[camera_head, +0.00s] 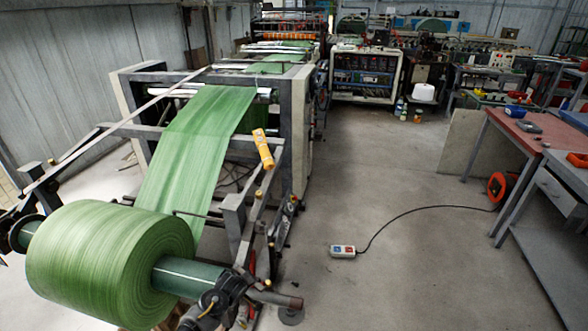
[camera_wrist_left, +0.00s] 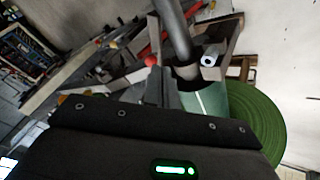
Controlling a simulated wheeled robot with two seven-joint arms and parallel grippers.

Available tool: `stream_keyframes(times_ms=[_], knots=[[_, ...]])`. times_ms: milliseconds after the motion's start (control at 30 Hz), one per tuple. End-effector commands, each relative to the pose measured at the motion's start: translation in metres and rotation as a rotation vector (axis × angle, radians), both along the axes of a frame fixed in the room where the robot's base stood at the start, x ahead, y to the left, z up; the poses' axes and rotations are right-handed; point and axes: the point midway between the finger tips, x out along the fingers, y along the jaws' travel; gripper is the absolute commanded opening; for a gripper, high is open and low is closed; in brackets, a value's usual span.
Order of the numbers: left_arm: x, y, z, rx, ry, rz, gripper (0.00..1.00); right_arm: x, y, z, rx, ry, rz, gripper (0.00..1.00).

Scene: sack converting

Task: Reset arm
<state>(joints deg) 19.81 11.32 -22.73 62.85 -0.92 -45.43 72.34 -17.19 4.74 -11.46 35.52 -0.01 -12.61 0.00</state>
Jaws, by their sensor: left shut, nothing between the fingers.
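My left gripper (camera_wrist_left: 162,88) shows in the left wrist view, above its dark housing with a lit green light. Its fingers are shut with nothing between them. The large green roll (camera_wrist_left: 258,125) lies beyond it to the right in that view, partly hidden by the housing. In the head view the same roll (camera_head: 105,262) sits on its shaft at the lower left, and a green web (camera_head: 195,150) runs from it up into the machine. Neither gripper can be made out in the head view, and my right gripper shows in neither view.
A small control box (camera_head: 342,251) with a black cable lies on the floor. A red-topped table (camera_head: 530,135) stands at right. Central floor is mostly clear.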

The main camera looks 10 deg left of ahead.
Motion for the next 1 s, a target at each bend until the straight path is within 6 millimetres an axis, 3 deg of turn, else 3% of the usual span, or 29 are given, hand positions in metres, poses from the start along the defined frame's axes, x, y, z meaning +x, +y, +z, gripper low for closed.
stream_keyframes(times_ms=[133,233,267,300,400,500,567,700,833,1000], knots=[[0.004,-0.002,0.003,0.062,-0.020,-0.105,0.00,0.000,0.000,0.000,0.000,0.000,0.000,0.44],[0.008,0.000,-0.003,0.178,-0.050,-0.278,0.00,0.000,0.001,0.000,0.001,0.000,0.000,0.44],[0.007,0.002,-0.009,0.221,-0.056,-0.339,0.00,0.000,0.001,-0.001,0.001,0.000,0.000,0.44],[-0.005,0.005,-0.029,0.279,-0.050,-0.429,0.00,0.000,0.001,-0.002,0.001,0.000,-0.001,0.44],[-0.063,0.010,-0.094,0.393,0.005,-0.624,0.00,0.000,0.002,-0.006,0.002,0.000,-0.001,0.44],[-0.125,0.014,-0.147,0.449,0.065,-0.754,0.00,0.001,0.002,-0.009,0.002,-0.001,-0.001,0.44],[-0.165,0.014,-0.175,0.467,0.103,-0.817,0.00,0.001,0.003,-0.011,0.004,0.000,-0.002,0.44],[-0.267,0.016,-0.231,0.474,0.202,-0.930,0.00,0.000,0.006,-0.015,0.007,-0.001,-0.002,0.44],[-0.364,0.015,-0.268,0.437,0.300,-0.984,0.00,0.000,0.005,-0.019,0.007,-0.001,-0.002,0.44],[-0.472,0.012,-0.293,0.364,0.425,-0.992,0.00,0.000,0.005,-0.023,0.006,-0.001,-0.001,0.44]])
